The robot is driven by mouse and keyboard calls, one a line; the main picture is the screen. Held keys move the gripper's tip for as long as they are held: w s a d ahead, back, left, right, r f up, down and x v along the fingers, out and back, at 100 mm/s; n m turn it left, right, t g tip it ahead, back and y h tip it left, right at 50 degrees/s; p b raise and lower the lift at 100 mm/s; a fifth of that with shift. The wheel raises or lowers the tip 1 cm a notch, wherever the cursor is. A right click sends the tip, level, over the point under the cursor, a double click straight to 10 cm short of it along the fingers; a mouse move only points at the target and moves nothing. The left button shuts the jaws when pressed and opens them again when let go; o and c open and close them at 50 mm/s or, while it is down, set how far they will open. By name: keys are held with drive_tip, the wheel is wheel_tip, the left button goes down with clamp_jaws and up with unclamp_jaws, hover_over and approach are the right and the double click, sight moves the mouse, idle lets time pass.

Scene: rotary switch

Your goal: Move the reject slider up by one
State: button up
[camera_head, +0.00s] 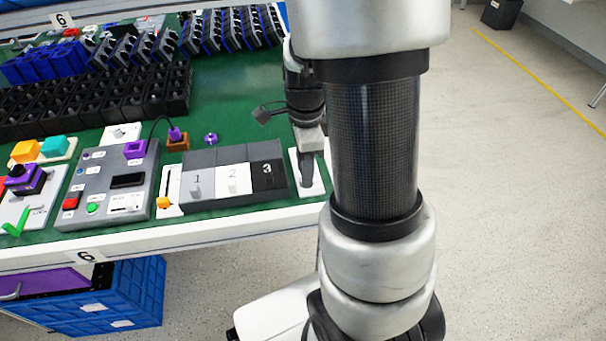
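A narrow white slider plate (172,185) with an orange knob (163,203) near its lower end stands between the grey control box and the numbered blocks. A second white plate (319,184) lies at the right end of the table, right of block 3. My gripper (306,182) points down over this second plate, and its dark fingers cover the plate's middle. I cannot tell whether they touch anything, or whether they are open or shut. Any knob there is hidden. No label reading "reject" is legible on either plate.
Numbered blocks (232,179) stand left of my gripper. The grey control box (108,185) carries red and green buttons. Black and blue bins (95,98) fill the table's back left. My arm blocks the view at right. Green tabletop (235,110) is clear behind the blocks.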

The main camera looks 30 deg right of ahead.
drive_tip(key=shift+f, duration=0.95)
drive_tip(key=shift+c, duration=0.2)
clamp_jaws()
